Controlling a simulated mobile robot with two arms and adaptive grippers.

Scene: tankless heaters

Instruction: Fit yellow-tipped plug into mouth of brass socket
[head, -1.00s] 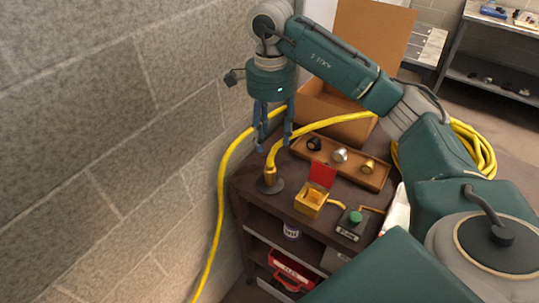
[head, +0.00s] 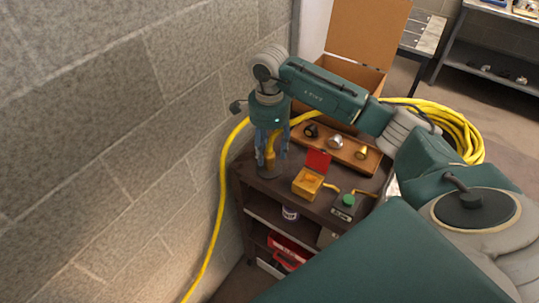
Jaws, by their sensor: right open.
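A yellow hose ends in a brass-coloured fitting (head: 269,159), upright on a round dark base (head: 270,171) at the table's left corner. My right gripper (head: 272,156) points down over this fitting, open, with its fingers on either side of it. Whether they touch it cannot be told. A wooden tray (head: 338,152) behind holds a black piece (head: 311,131), a silver piece (head: 335,142) and a brass-coloured piece (head: 361,153). I cannot tell for sure which of these are the yellow-tipped plug and the brass socket. My left gripper is not in view.
A yellow box (head: 307,183) with a raised red lid stands right of the fitting, beside a green-button box (head: 347,202). An open cardboard box (head: 365,75) is behind the tray. A block wall (head: 120,150) is close on the left.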

